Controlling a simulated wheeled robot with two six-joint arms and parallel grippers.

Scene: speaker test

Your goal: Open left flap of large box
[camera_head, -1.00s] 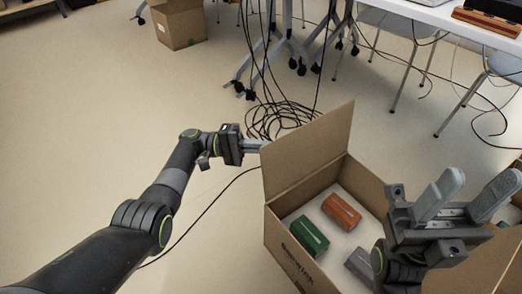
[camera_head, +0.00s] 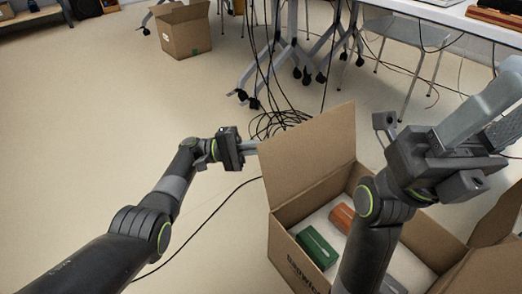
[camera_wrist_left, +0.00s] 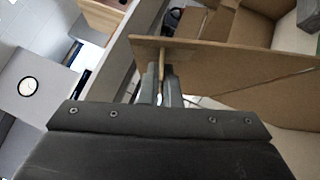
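The large cardboard box (camera_head: 283,228) stands open on the floor at lower right. Its left flap (camera_head: 312,150) stands upright and also shows in the left wrist view (camera_wrist_left: 245,66). My left gripper (camera_head: 251,147) is at the upper left edge of this flap. In the left wrist view its fingers (camera_wrist_left: 161,82) are close together, with a thin tan strip between them; whether they clamp the flap is unclear. My right gripper (camera_head: 492,112) is open and empty above the right of the box. My right arm hides part of the box.
Inside the box lie a green pack (camera_head: 317,247), an orange pack (camera_head: 342,217) and a grey item (camera_head: 394,285). Cables (camera_head: 272,124) lie on the floor behind the flap. A smaller box (camera_head: 183,34) stands far back. The floor at left is clear.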

